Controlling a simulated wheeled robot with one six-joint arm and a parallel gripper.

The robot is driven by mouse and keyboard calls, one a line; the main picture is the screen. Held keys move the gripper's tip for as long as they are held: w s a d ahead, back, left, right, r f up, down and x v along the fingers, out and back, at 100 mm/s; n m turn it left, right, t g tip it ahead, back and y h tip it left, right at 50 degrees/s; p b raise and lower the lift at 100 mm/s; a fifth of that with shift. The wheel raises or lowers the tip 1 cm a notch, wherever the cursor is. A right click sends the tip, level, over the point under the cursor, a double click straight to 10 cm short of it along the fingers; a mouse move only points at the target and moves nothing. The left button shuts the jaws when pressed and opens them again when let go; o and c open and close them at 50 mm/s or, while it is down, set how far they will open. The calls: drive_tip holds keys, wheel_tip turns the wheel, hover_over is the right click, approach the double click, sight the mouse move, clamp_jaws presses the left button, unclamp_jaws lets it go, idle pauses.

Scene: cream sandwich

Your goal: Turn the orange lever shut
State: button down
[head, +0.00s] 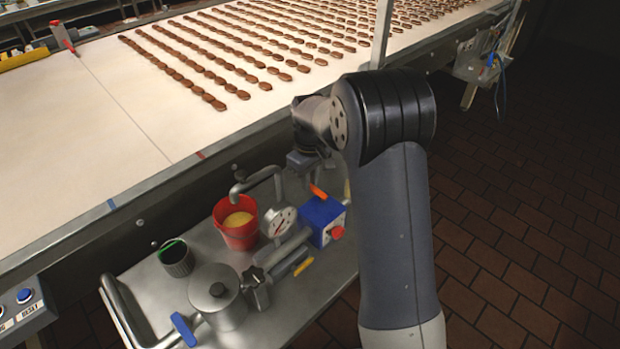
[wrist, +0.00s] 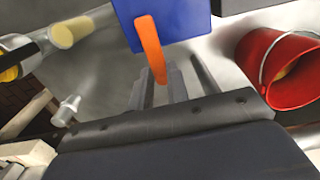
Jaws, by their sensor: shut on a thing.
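The orange lever (head: 318,191) sits at the top of a blue box (head: 320,214) with a red knob, on the metal cart beside the conveyor. In the wrist view the orange lever (wrist: 150,45) stands in front of the blue box (wrist: 190,20), and its lower end reaches between my fingers. My gripper (wrist: 159,82) is shut on the lever's end. In the head view my arm comes down from the right, and my fingers are hard to make out above the lever.
A red bucket (head: 236,236) with yellow contents, a dial gauge (head: 279,221), a lidded metal pot (head: 217,295) and a dark cup (head: 176,258) stand close by on the cart (head: 318,290). The conveyor (head: 90,130) with rows of brown biscuits runs behind. Tiled floor lies at right.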

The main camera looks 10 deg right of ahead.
drive_tip(key=c, duration=1.4)
unclamp_jaws()
drive_tip(key=shift+o, duration=0.2)
drive_tip(key=shift+r, duration=0.15)
wheel_tip(320, 180, up, 11)
drive_tip(key=shift+f+b, duration=0.2)
drive_tip(key=shift+b, duration=0.15)
wheel_tip(320, 180, down, 11)
drive_tip(key=shift+r+p, duration=0.1)
drive_tip(key=shift+p, duration=0.3)
